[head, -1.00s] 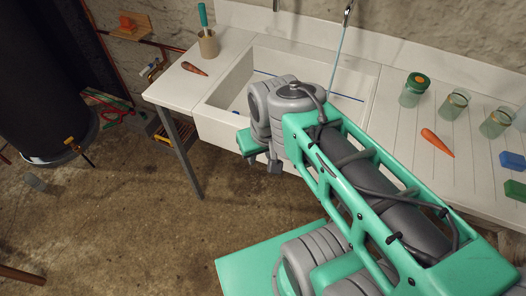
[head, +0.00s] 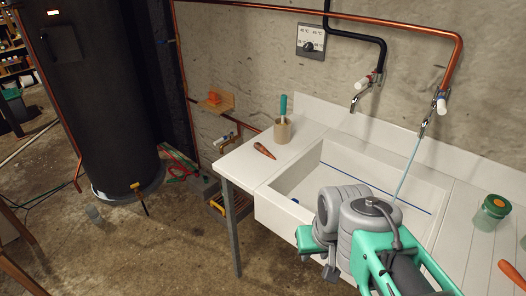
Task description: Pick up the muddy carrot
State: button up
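A cleaner, brighter orange carrot (head: 511,273) lies on the right-hand drainboard, cut by the picture's edge. My gripper (head: 320,262) hangs in front of the sink's front wall, to the right of and lower in the picture than the muddy carrot, apart from it. My wrist hides most of the gripper, so its fingers do not show clearly. I see nothing held in it.
A beige cup (head: 283,131) with a teal-handled tool stands just behind the muddy carrot. The floor before the left counter is mostly clear.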

aim_at(259, 147)
jog(key=z, duration=0.05)
jog(key=k, duration=0.3)
jog(key=u, duration=1.45)
jog(key=i, duration=0.9)
jog(key=z, duration=0.35)
jog(key=i, duration=1)
jog(key=z, duration=0.8)
